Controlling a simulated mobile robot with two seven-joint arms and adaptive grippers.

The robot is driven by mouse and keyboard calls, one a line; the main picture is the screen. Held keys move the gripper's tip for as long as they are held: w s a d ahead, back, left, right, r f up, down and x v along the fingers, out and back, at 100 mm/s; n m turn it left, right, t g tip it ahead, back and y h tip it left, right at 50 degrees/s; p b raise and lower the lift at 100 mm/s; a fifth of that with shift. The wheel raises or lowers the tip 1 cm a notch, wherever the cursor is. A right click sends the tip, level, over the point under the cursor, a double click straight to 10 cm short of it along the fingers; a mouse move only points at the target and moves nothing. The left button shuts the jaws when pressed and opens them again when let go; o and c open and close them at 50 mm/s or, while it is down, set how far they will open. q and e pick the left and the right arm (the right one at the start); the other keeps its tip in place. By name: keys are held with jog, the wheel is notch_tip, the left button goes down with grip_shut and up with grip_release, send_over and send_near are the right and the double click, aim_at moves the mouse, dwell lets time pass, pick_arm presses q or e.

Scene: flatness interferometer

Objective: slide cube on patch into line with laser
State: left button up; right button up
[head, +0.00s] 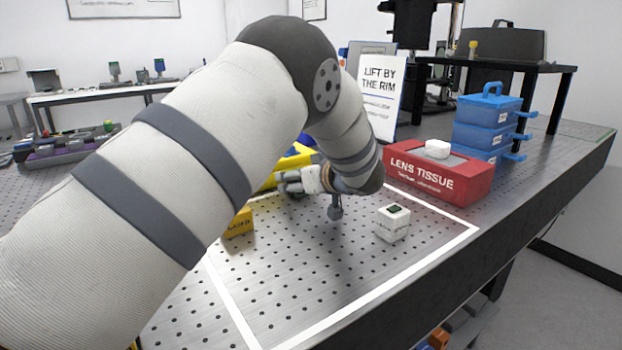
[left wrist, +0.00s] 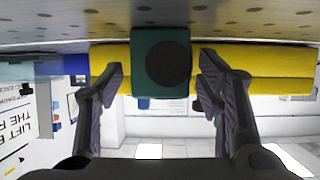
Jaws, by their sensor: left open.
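A small white cube (head: 392,223) with a dark green top stands on the perforated table, inside the white-outlined patch (head: 448,244), near its right side. My left gripper (head: 285,182) is low over the table, left of and apart from this cube, partly hidden by my arm. In the left wrist view my left gripper (left wrist: 161,68) is open, with its fingers on either side of a dark green block (left wrist: 142,80) with a dark round face. I cannot tell whether they touch it. A yellow lettered block (head: 238,224), perhaps the laser, is partly behind my arm.
A red lens tissue box (head: 440,180) stands just beyond the patch, with blue stacked boxes (head: 487,122) behind it. The patch's front is clear.

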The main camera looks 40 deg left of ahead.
pick_arm(q)
jog(key=shift+w+a+f, duration=0.1)
jog(key=shift+a+f, duration=0.05)
jog(key=shift+a, duration=0.25)
jog(key=shift+c, duration=0.6)
grip_shut()
jog(key=shift+d, duration=0.1)
